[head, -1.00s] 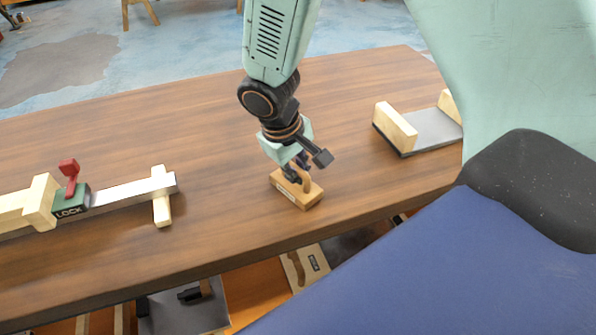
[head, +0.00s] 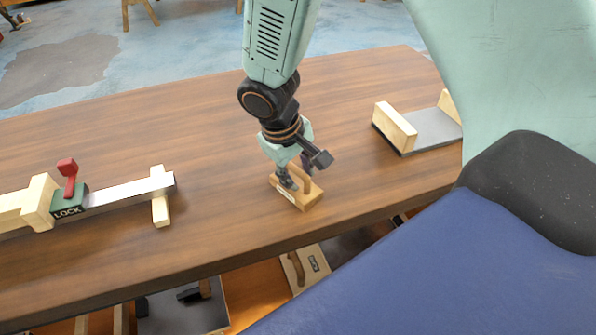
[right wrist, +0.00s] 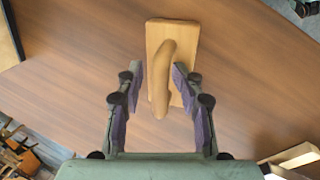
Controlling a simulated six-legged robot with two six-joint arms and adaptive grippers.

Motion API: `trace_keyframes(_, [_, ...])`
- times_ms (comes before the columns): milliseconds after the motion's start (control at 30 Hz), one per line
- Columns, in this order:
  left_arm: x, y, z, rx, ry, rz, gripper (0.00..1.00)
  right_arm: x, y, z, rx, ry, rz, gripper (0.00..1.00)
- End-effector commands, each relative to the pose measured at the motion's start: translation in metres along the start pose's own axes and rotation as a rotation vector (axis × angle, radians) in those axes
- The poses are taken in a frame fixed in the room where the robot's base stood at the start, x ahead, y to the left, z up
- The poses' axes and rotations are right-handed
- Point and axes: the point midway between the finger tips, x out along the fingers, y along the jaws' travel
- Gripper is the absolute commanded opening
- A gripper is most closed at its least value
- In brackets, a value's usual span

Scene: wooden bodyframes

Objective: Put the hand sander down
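The hand sander (head: 301,196) is a small wooden block with a curved handle. It rests flat on the brown wooden table (head: 225,190), near its front edge. My right gripper (head: 297,174) is just over it, pointing down. In the right wrist view the sander (right wrist: 187,35) lies ahead of my right gripper (right wrist: 158,75). The two fingers are spread, one on each side of the handle, with a visible gap on both sides. My left gripper is not in view.
A clamp-like fixture with a red lever (head: 68,172) and a LOCK label lies on the left of the table. A grey plate with wooden end blocks (head: 395,126) stands at the right. A shelf with tools shows below the front edge. The table between is clear.

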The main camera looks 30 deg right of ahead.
Motion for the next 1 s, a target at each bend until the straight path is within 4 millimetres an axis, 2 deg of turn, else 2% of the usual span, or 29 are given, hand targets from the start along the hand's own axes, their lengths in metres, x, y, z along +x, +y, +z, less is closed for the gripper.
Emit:
trace_keyframes(333, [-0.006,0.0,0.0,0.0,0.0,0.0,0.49,-0.006,0.002,0.0,0.0,-0.001,0.0,0.35])
trace_keyframes(800, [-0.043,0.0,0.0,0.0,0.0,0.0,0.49,-0.1,0.002,0.0,-0.001,0.002,0.002,0.35])
trace_keyframes(1000, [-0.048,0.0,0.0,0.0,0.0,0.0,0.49,-0.12,0.002,0.0,0.0,0.0,0.001,0.35])
